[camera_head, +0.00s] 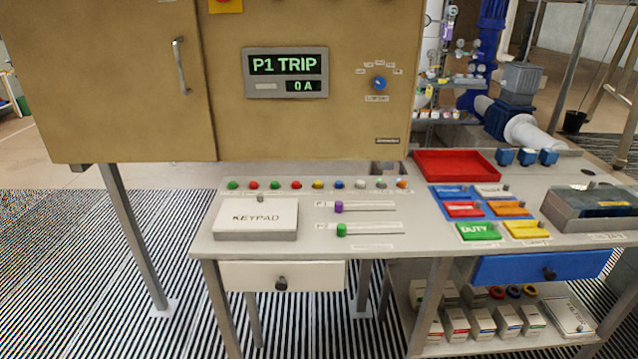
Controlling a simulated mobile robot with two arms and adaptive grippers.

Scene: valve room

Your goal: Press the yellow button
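A small round yellow button (318,184) sits in a row of coloured buttons along the back edge of the grey console desk (305,259). A red button (296,185) is just to its left and a blue button (339,184) just to its right. The yellow button is unobstructed in the head view. Neither of my grippers is in view.
A tan cabinet (120,80) with a "P1 TRIP" display (286,72) stands behind the desk. A raised keypad cover (256,218) and two sliders with a purple knob (338,207) and green knob (342,230) lie before the buttons. A red tray (455,177) is right.

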